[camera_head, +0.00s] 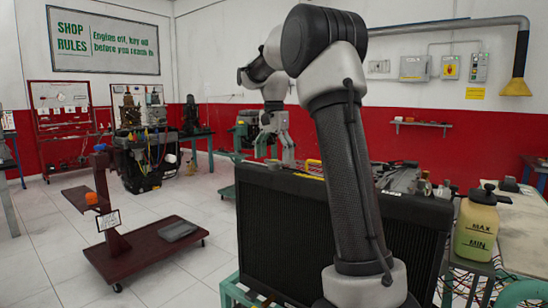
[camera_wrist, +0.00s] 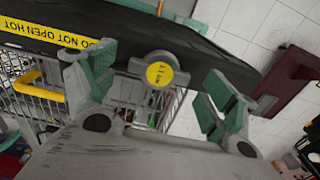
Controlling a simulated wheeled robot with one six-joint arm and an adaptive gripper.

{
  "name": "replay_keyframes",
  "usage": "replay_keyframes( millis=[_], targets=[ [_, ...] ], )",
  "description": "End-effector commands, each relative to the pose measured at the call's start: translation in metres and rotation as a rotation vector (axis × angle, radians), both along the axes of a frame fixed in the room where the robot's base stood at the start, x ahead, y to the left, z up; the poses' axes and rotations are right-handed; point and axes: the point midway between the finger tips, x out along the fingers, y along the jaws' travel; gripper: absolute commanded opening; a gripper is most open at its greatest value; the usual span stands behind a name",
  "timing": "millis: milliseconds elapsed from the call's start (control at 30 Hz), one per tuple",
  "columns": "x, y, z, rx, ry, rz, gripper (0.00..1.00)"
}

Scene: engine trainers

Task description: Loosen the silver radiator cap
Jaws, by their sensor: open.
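The silver radiator cap (camera_wrist: 161,76) is round with a yellow label on top and shows in the wrist view at the edge of the black radiator (camera_wrist: 205,52). My gripper (camera_wrist: 158,70) is open, with its green-padded fingers to the left and right of the cap in that view. I see no contact, and the height gap is hard to tell. In the head view my gripper (camera_head: 274,146) points down just above the top of the radiator (camera_head: 290,230).
A yellow "DO NOT OPEN HOT" label (camera_wrist: 48,34) and a yellow handle (camera_wrist: 38,90) lie left of the cap. A yellow coolant bottle (camera_head: 476,228) stands right of the radiator. A dark red cart (camera_head: 150,250) stands left, with open floor around it.

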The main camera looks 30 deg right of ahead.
Motion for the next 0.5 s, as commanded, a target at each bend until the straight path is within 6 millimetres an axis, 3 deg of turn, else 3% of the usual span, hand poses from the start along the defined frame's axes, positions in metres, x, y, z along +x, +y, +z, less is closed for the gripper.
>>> replay_keyframes(
  millis=[300,500],
  targets=[
    [-0.0003,0.0001,-0.0048,0.000,0.000,0.001,0.86],
    [-0.0003,0.0001,-0.0047,0.000,0.000,0.001,0.51]
  ],
)
